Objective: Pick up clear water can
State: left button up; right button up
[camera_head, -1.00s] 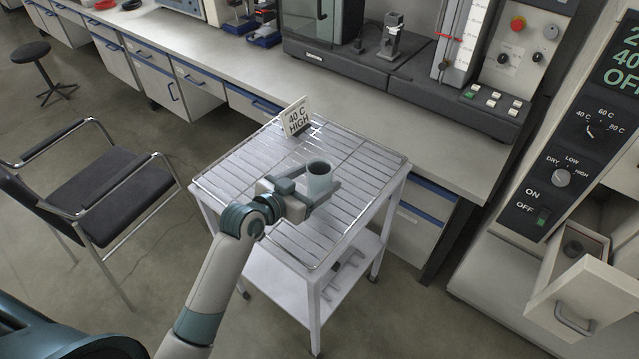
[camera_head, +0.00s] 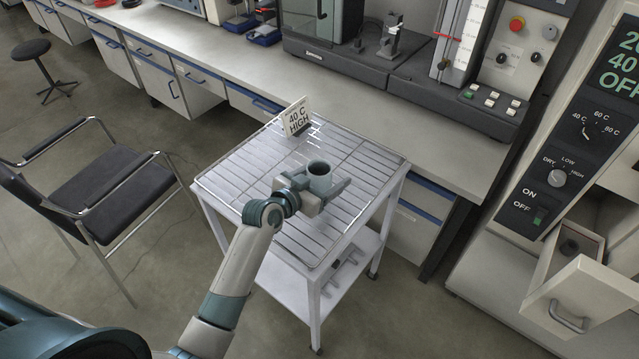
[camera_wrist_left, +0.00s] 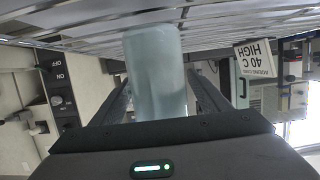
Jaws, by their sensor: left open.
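The clear water can (camera_head: 320,180) is a pale, translucent grey-blue cylinder with a dark opening. It stands upright on the wire rack top of the white trolley (camera_head: 318,262). My left gripper (camera_head: 318,186) is open at rack height, with its fingers on either side of the can. In the left wrist view the can (camera_wrist_left: 156,72) stands between the two spread fingers, and that picture is upside down. I cannot tell whether either finger touches it. My right gripper is not in view.
A "40 C HIGH" card (camera_head: 297,118) stands at the rack's back edge. A long workbench (camera_head: 440,135) with instruments runs behind the trolley. A black chair (camera_head: 95,195) is at the left. An oven panel (camera_head: 560,150) and an open drawer (camera_head: 568,300) are at the right.

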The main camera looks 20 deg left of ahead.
pick_arm(q)
jog(key=shift+w+f, duration=0.1)
jog(key=shift+w, duration=0.1)
jog(key=shift+c, duration=0.5)
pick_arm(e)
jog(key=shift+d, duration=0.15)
pick_arm(q)
jog(key=c, duration=1.3)
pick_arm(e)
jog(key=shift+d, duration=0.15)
